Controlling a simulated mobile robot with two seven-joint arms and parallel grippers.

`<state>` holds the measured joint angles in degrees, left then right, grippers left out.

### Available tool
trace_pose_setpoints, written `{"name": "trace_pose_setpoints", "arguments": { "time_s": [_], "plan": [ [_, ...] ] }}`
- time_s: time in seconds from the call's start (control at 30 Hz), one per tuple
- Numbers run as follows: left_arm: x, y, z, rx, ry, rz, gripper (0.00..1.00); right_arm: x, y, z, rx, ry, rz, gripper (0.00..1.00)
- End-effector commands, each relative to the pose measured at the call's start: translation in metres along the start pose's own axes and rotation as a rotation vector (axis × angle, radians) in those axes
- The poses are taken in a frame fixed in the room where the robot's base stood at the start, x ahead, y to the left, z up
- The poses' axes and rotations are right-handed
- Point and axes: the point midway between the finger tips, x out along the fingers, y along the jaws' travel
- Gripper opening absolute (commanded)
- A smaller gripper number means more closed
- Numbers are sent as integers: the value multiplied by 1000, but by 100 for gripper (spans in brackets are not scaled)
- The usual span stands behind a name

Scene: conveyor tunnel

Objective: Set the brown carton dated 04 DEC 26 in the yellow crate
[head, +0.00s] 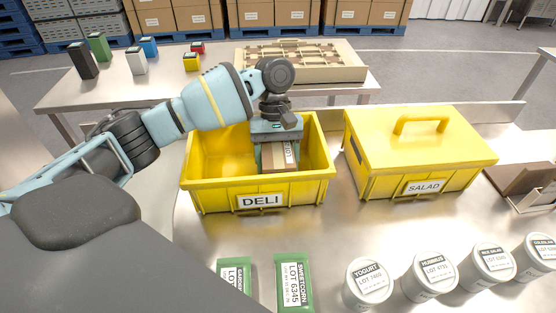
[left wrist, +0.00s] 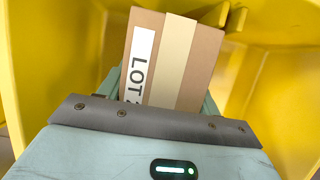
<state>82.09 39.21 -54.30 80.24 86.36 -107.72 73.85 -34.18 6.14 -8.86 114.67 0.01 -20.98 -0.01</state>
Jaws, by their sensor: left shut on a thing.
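A brown carton (head: 272,161) with pale tape and a white LOT label is inside the open yellow crate marked DELI (head: 207,196). My left gripper (head: 279,150) reaches down into that crate and is shut on the carton. In the left wrist view, the carton (left wrist: 204,55) sits between the fingers, with the yellow crate walls (left wrist: 40,60) around it. The carton's date is not readable, and I cannot tell whether its underside touches the crate floor. My right gripper is not in view.
A lidded yellow crate marked SALAD (head: 380,175) stands to the right. Green packets (head: 294,283) and several white tubs (head: 368,283) line the front. A back table (head: 120,85) holds small coloured boxes and a beige tray (head: 300,62). An open brown box (head: 525,182) is at far right.

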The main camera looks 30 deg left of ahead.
Motion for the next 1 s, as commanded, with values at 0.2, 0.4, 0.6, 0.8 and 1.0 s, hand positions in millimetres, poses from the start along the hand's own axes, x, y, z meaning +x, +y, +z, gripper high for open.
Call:
{"name": "trace_pose_setpoints", "arguments": {
  "time_s": [0.2,0.4,0.6,0.8,1.0],
  "plan": [
    [-2,0,0,1,2,3,17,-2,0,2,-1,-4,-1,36],
    [0,0,0,1,1,2,73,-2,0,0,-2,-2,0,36],
    [1,0,0,0,1,1,85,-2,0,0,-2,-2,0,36],
    [0,0,0,0,1,1,85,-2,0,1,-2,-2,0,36],
    [-20,1,0,0,3,3,85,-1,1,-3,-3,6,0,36]
  ]
}}
